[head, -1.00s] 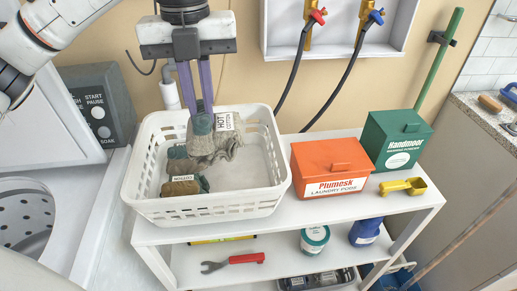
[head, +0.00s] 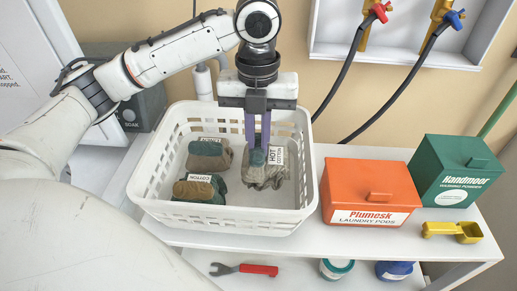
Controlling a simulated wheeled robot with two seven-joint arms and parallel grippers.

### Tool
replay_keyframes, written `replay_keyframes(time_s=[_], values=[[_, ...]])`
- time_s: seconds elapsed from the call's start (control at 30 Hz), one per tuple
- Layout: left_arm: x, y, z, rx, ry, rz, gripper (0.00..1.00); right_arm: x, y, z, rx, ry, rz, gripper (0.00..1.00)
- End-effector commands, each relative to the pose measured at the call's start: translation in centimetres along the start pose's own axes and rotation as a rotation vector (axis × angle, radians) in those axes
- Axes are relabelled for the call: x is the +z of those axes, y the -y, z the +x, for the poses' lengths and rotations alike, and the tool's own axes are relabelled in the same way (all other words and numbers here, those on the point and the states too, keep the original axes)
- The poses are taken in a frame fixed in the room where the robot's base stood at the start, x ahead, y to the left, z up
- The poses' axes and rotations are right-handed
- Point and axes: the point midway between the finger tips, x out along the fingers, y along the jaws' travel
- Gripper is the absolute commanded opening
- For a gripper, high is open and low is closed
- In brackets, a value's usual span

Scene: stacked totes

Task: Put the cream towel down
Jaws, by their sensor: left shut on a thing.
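My left gripper (head: 257,145) points straight down inside the white basket (head: 235,222). It is shut on the top of a cream-grey towel (head: 263,178) with a teal patch and a tag reading HOT COTTON. The towel hangs at or near the basket floor, in the right half; I cannot tell whether it touches the floor. Two other bundled cloths lie to its left: a brown and teal one (head: 209,155) at the back and another (head: 200,190) in front, both tagged. My right gripper is not in view.
The basket stands on a white shelf unit (head: 330,243). Right of it are an orange Plumesk box (head: 370,190), a green Handmoor box (head: 461,170) and a yellow scoop (head: 452,230). A red-handled wrench (head: 245,269) lies on the lower shelf. Bare basket floor shows in front of the towel.

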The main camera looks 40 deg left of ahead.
Motion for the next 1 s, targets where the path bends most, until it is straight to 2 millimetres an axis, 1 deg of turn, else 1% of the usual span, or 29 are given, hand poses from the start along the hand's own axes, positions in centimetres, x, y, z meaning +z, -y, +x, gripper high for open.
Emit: replay_keyframes(time_s=[0.03,0.13,0.4,0.87,0.9,1.0], values=[[0.0,-0.1,0.9,0.002,-0.002,-0.001,0.00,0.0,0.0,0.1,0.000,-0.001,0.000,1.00],[0.0,-0.1,2.0,0.001,0.000,-0.001,0.00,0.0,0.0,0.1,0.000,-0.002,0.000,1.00],[0.0,0.0,2.0,0.000,0.001,0.000,0.00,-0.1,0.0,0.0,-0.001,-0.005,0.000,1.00],[0.0,0.0,3.2,0.000,0.001,0.001,0.00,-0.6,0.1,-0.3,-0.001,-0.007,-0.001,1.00],[0.0,-0.1,3.3,0.001,0.000,0.000,0.14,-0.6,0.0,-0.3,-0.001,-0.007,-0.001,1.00],[0.0,-0.1,3.2,0.001,0.000,0.000,0.29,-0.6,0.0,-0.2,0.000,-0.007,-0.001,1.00]])
